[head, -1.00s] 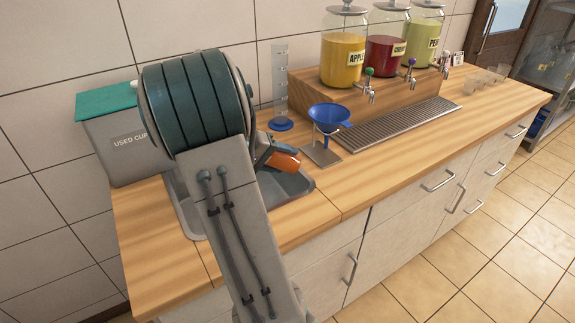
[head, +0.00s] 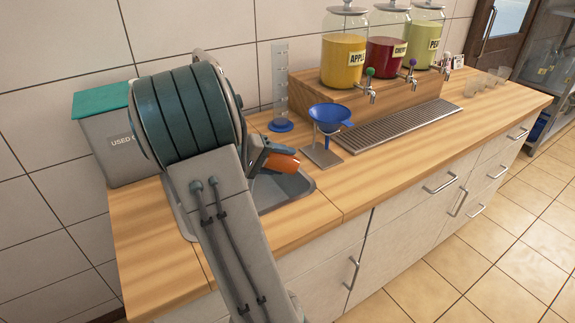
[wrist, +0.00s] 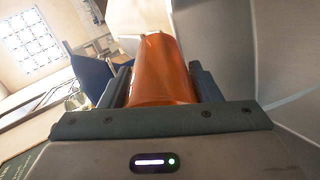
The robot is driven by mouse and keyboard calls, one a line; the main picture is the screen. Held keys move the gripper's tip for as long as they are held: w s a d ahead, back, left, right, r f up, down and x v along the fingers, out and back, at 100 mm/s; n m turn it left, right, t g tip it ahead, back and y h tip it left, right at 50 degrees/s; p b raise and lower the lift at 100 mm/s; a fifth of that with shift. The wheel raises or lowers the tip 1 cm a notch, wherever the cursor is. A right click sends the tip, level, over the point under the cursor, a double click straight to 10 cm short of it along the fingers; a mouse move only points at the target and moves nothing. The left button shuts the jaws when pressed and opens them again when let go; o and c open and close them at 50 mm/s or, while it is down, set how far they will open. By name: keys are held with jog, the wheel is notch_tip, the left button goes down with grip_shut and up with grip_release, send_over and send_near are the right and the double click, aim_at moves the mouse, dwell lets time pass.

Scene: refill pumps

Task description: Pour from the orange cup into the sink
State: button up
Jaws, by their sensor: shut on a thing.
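The orange cup (head: 283,161) is tilted onto its side above the sink (head: 285,190), its outer end toward the right in the head view. My gripper (head: 264,155) is shut on it; my arm hides part of both the cup and the sink. In the wrist view the orange cup (wrist: 160,72) lies between the two fingers of my gripper (wrist: 162,88). The cup's opening and any liquid cannot be made out.
A used-cup bin (head: 115,145) stands left of the sink. A blue funnel on a stand (head: 328,117) and a clear measuring cylinder (head: 281,85) stand to the right. Juice jars (head: 343,60) and a drip grate (head: 395,125) are further right. The front counter strip is clear.

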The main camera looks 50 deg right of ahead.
jog(key=shift+f, duration=0.1)
dwell(0.3)
jog(key=shift+w+a+f+b, duration=0.15)
jog(key=shift+f+b, duration=0.35)
jog(key=shift+b, duration=0.25)
jog(key=shift+g+h, duration=0.3)
jog(key=shift+r+g+h+b, duration=0.3)
jog(key=shift+r+h+b, duration=0.1)
jog(key=shift+b, duration=0.25)
jog(key=shift+f, duration=0.1)
jog(key=shift+w+a+f+n+b, duration=0.2)
jog(key=shift+f+n+b, duration=0.1)
jog(key=shift+f+b, duration=0.3)
jog(key=shift+r, duration=0.1)
jog(key=shift+w+a+r+g+h+b, duration=0.1)
jog(key=shift+r+g+h+b, duration=0.2)
jog(key=shift+h+b, duration=0.45)
dwell(1.0)
